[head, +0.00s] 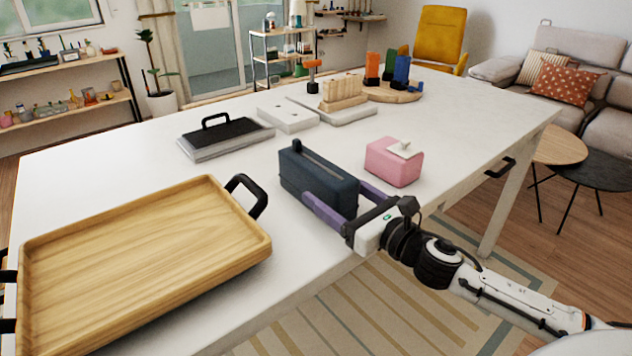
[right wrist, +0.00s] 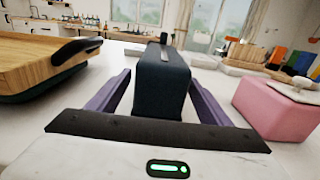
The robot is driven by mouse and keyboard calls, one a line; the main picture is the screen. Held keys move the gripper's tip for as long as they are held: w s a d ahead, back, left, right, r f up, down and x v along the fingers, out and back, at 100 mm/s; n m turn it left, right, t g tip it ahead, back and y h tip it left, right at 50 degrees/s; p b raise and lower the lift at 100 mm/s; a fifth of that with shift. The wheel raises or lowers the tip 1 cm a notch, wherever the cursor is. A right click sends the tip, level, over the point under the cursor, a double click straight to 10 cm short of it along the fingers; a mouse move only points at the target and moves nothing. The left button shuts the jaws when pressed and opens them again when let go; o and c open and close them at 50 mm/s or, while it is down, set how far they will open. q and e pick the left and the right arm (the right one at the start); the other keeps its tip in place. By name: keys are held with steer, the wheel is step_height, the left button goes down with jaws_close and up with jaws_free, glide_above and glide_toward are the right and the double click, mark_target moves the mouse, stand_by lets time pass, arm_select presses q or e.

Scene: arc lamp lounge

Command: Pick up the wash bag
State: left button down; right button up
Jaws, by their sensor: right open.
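The wash bag (head: 316,178) is a dark navy, long box-shaped bag with a zip along its top, standing on the white table. In the right wrist view the wash bag (right wrist: 162,85) sits between the two purple fingers, with a visible gap on each side. My right gripper (head: 344,202) is open around the near end of the bag; in the right wrist view the gripper (right wrist: 161,98) also shows wide open. The lower part of the bag is partly hidden by a finger in the head view. My left gripper is not in view.
A wooden tray (head: 140,255) with black handles lies left of the bag. A pink box (head: 393,166) stands close on the right. A black-topped grey case (head: 226,140), white blocks (head: 287,119) and a round wooden board (head: 392,95) are further back. The table's (head: 470,125) right side is clear.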

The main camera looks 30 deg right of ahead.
steer(key=w, duration=0.3)
steer(key=shift+w+a, duration=0.15)
steer(key=shift+w, duration=0.05)
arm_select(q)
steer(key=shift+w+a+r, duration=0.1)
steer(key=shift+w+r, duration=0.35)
arm_select(e)
steer(key=shift+w+f, duration=0.1)
steer(key=shift+w, duration=0.25)
